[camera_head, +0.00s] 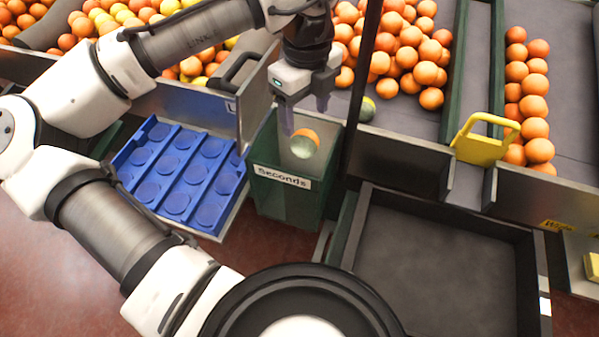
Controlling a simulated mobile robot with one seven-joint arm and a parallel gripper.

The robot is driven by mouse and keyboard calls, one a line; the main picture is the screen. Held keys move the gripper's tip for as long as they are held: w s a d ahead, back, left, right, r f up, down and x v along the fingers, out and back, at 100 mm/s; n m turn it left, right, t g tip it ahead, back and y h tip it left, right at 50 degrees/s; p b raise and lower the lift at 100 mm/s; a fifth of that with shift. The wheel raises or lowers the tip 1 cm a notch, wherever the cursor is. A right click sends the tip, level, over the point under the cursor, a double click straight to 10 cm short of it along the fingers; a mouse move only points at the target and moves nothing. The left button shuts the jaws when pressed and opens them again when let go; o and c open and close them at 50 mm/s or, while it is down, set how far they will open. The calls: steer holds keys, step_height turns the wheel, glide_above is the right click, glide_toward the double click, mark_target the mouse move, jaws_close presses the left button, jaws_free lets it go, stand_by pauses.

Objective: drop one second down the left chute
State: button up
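A second, an orange with a pale grey-green patch (304,146), shows at the mouth of the green chute bin labelled "Seconds" (267,205). I cannot tell whether it is in the air or touching the inside. My gripper (305,118) is above this mouth with its fingers apart, and the fruit is below the fingertips, apart from the gripper.
Loose oranges (405,50) are piled behind it. A blue cupped tray (180,172) lies left of the bin. A yellow handled piece (482,145) stands at a narrow channel on the right. An empty dark tray (440,270) is at front right. A dark post (362,80) rises close beside my gripper.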

steer(key=shift+o, duration=0.7)
step_height(320, 180, up, 14)
steer(key=p, duration=0.1)
steer(key=shift+s+f, duration=0.1)
steer(key=shift+f, duration=0.05)
